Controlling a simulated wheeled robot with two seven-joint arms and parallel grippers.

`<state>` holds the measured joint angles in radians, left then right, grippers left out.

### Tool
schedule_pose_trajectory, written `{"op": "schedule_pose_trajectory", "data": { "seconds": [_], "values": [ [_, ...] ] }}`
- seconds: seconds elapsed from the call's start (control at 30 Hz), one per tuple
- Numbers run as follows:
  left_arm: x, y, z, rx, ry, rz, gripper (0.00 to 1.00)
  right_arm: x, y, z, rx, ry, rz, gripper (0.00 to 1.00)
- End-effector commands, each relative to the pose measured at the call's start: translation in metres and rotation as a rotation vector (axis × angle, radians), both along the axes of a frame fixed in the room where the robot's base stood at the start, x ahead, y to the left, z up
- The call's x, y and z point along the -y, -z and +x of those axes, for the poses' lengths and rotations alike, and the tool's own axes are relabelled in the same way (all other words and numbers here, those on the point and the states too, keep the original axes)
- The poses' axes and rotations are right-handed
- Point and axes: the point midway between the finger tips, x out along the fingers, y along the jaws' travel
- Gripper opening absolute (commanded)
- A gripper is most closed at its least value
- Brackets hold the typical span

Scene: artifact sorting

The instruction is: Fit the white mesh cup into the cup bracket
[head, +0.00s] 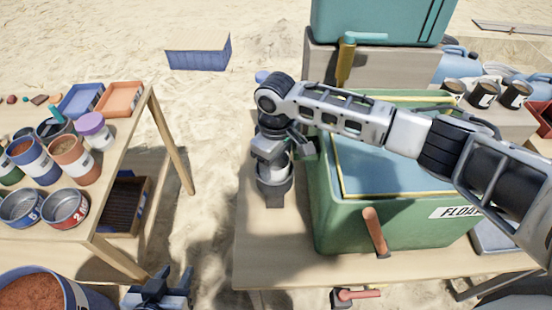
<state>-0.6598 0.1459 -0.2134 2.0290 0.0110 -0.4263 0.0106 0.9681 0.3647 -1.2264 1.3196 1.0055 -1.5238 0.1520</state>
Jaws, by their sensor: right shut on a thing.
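My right gripper (283,150) reaches in from the right over the green tank and points down at the table's left part. It is shut on the white mesh cup (273,171), which shows only as a pale strip below the fingers. The dark grey cup bracket (274,187) stands on the table directly under the gripper, around the cup's lower part. Whether the cup is fully seated cannot be told. My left gripper (165,287) is at the bottom edge, low in front of the left table, with its fingers apart and empty.
The green tank (345,226) labelled "FLOA..." with water stands right of the bracket, a brown-handled lever (374,232) on its front. The left table (115,245) holds several cans and two trays. Bare tabletop (258,240) lies in front of the bracket.

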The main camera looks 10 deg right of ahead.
Motion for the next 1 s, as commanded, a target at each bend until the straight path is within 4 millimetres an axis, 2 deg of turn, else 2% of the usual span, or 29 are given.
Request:
{"op": "schedule_pose_trajectory", "data": {
  "seconds": [0.03, 0.1, 0.13, 0.37, 0.53, 0.67, 1.0],
  "values": [
    [0.0, 0.001, 0.0, 0.0, 0.0, 0.0, 0.36, 0.0, 0.002, 0.0, 0.001, 0.0, 0.001, 0.63],
    [0.0, 0.0, 0.0, 0.0, 0.0, 0.0, 0.36, 0.0, 0.001, 0.0, 0.0, 0.0, 0.0, 0.82],
    [0.0, 0.0, 0.0, 0.0, 0.0, 0.0, 0.36, 0.0, 0.001, 0.0, -0.001, 0.0, 0.001, 0.85],
    [0.0, 0.001, 0.0, 0.0, 0.0, 0.0, 0.36, -0.001, 0.002, -0.001, -0.003, -0.001, 0.002, 0.85],
    [-0.003, 0.012, -0.002, -0.01, -0.008, 0.009, 0.36, -0.001, 0.003, -0.002, -0.004, -0.002, 0.002, 0.85],
    [-0.003, 0.01, -0.001, -0.008, -0.007, 0.007, 0.36, -0.001, -0.025, 0.0, 0.001, -0.001, 0.003, 0.85],
    [-0.003, 0.011, -0.001, -0.007, -0.006, 0.007, 0.36, 0.0, -0.109, 0.001, 0.006, 0.0, 0.002, 0.85]
  ]
}}
